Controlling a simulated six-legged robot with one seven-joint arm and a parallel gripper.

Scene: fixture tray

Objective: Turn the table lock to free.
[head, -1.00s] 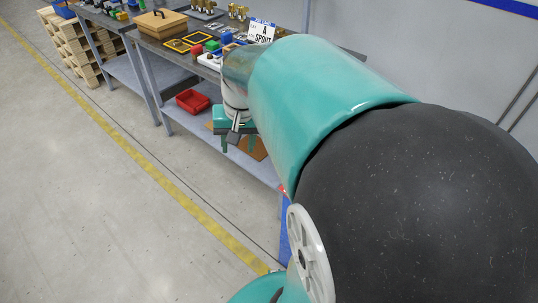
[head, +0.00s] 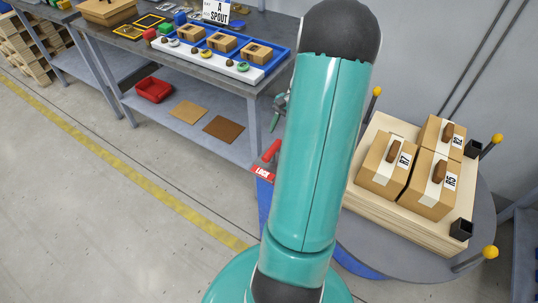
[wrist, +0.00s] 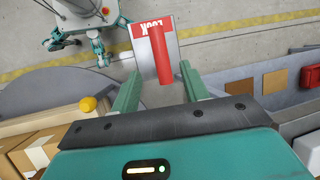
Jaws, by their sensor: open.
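The table lock is a red handle (head: 270,151) over a small plate with a red-and-white label (head: 263,172), left of the round grey table (head: 365,248). My gripper (wrist: 163,88) is open and empty, with a teal finger on each side of the bar's near end. I cannot tell whether they touch it. In the head view the gripper is mostly hidden behind my arm; only a teal part (head: 279,112) shows.
A wooden pallet (head: 405,228) with several labelled cartons sits on the round table, with yellow-knobbed posts (head: 490,252) around its rim. A workbench (head: 258,87) with a blue-and-white tray of parts stands left. A red bin (head: 154,90) lies on its lower shelf.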

